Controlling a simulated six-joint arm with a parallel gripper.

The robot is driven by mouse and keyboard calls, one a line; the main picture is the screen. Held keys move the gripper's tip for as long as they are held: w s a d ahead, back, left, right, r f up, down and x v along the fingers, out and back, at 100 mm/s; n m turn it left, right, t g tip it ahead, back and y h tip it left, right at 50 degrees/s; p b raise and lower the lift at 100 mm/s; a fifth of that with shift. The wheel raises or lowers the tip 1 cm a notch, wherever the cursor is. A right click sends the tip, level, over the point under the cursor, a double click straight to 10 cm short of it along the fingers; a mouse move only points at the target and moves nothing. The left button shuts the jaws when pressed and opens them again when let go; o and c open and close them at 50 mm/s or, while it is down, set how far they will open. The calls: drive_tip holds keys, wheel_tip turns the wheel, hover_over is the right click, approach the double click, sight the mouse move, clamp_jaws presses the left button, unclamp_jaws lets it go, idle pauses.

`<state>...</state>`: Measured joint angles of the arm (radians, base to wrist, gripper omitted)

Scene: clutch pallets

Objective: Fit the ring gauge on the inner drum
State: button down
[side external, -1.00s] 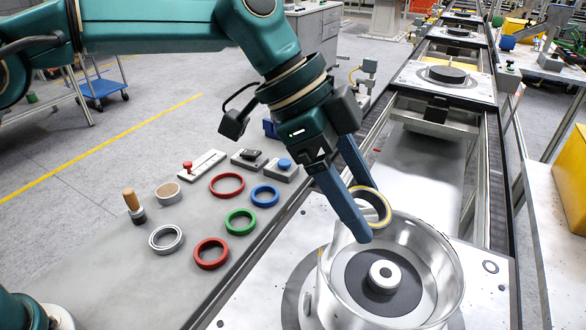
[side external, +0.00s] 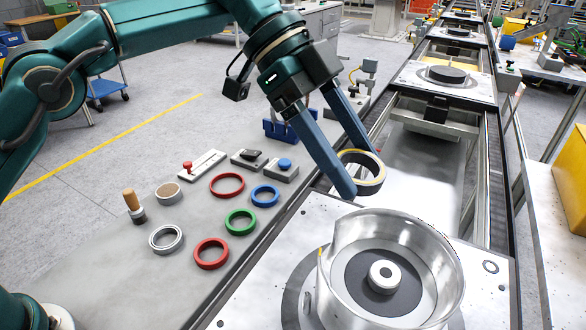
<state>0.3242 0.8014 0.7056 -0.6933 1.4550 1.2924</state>
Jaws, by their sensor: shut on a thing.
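My gripper (side external: 362,172) has two long blue fingers, shut on the ring gauge (side external: 372,187), a dark ring with a yellow band and a pale inner face. It is tilted and held in the air above and behind the metal drum housing (side external: 446,252), apart from it. The housing is an open shiny cylinder on a pallet (side external: 262,277). Inside it sits a dark disc (side external: 357,270) with the small white-topped inner drum (side external: 384,277) at its centre. Nothing is on the inner drum.
On the grey bench to the left lie red (side external: 211,254), green (side external: 240,222), blue (side external: 265,196) and silver (side external: 166,239) rings, a wooden-handled tool (side external: 134,205) and small control boxes (side external: 282,169). The conveyor (side external: 430,160) runs back to another pallet (side external: 445,78).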

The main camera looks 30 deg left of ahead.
drive_tip(key=m+g, duration=0.1)
drive_tip(key=m, duration=0.1)
hover_over(376, 266)
drive_tip(key=w+a, duration=0.1)
wheel_tip(376, 266, down, 3)
drive_tip(key=shift+s+d+f+g+h, duration=0.25)
drive_tip(key=shift+f+h, duration=0.1)
drive_tip(key=shift+f, duration=0.15)
drive_tip(key=shift+s+d+f+g+h, duration=0.25)
drive_tip(key=shift+f+h, duration=0.1)
drive_tip(key=shift+f, duration=0.15)
drive_tip(key=shift+f, duration=2.85)
drive_tip(key=shift+f, duration=0.3)
drive_tip(key=shift+r, duration=0.4)
drive_tip(key=shift+r, duration=0.35)
drive_tip(key=shift+f, duration=0.55)
drive_tip(key=shift+r, duration=0.6)
